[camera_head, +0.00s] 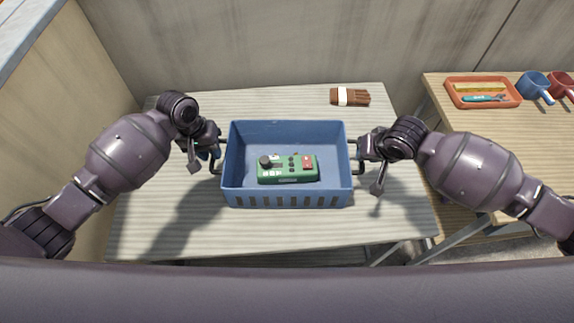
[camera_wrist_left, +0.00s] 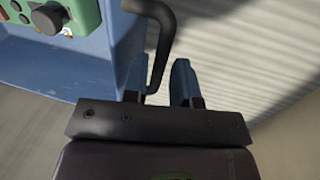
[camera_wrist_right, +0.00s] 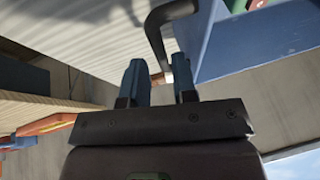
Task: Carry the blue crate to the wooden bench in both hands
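The blue crate (camera_head: 285,199) stands on the pale ribbed table (camera_head: 170,235), with a green controller (camera_head: 288,168) inside it. A dark handle sticks out on each side. My left gripper (camera_head: 215,150) is at the left handle; in the left wrist view the handle (camera_wrist_left: 162,45) runs down between its parted fingers (camera_wrist_left: 160,88). My right gripper (camera_head: 364,155) is at the right handle; in the right wrist view the handle (camera_wrist_right: 156,40) reaches between its parted fingers (camera_wrist_right: 160,85). Both grippers look open around the handles. The wooden bench (camera_head: 450,140) stands at the right.
The bench's near part is bare. Walls (camera_head: 250,45) close the back and left.

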